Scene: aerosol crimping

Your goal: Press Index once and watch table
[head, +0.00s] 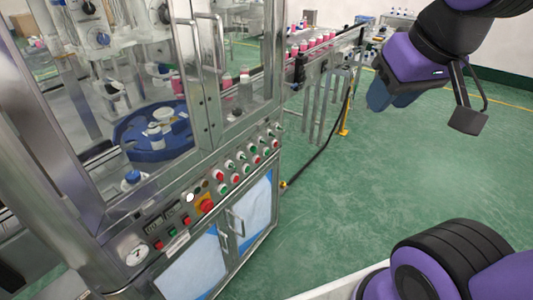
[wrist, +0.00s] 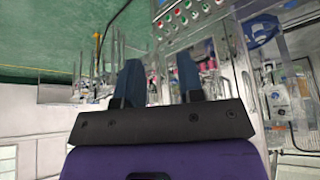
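The crimping machine's control panel (head: 178,222) runs along its front in the head view, with several red, green and white buttons. A white round button (head: 190,197) sits left of a red knob on a yellow plate (head: 205,205). The labels are too small to read, so I cannot tell which button is Index. The blue round table (head: 152,154) is behind the glass, with cans and fittings on it. My gripper (head: 392,98) is in the air well right of the panel. In the wrist view its two fingers (wrist: 159,68) are apart with nothing held between them.
A conveyor (head: 325,50) with pink and white cans leads back from the machine. The metal door handles (head: 218,50) stick out from the glass front. A pressure gauge (head: 137,253) is at the panel's lower left. The green floor right of the machine is clear.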

